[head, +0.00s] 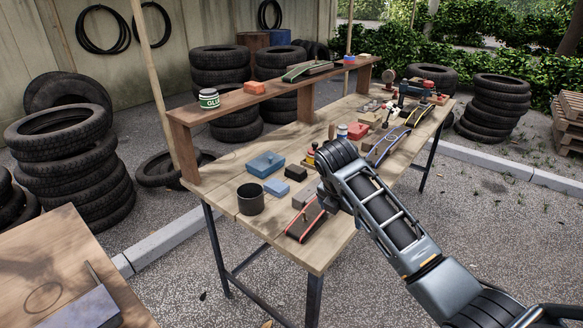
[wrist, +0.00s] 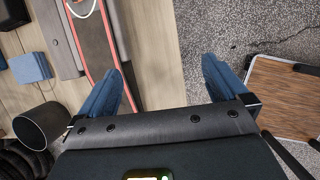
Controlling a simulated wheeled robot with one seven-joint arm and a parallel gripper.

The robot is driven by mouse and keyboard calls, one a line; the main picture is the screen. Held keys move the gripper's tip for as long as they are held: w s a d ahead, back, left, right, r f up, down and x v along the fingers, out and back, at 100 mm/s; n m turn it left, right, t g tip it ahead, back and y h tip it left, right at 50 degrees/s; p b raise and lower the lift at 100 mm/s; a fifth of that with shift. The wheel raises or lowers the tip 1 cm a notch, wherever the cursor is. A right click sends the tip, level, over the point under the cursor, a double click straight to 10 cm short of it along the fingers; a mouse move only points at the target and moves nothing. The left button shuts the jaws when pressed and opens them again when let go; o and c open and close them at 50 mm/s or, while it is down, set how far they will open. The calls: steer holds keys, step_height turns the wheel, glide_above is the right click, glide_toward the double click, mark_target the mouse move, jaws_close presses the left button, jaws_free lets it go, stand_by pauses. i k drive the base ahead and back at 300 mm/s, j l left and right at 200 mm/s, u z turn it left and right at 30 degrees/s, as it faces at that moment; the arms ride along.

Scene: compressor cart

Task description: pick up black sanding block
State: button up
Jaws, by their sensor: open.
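A small black block (head: 296,173), which I take to be the black sanding block, lies on the wooden workbench (head: 340,222), behind a blue block (head: 276,187). In the wrist view a dark block (wrist: 14,12), apparently the same one, is cut off at the top left corner. My gripper (wrist: 160,68) is open with nothing between its blue fingers. It hangs over the bench's front edge, to the right of the black block and apart from it. In the head view my arm mostly hides the gripper.
A red-edged dark board (head: 306,220) lies below my gripper, with a grey bar (wrist: 52,35) beside it. A dark cup (head: 251,199) and a blue box (head: 265,164) stand left. A raised shelf (head: 225,104) runs along the back. More tools crowd the bench's far end.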

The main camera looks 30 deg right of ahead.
mark_target(294, 172)
steer(key=i, duration=0.95)
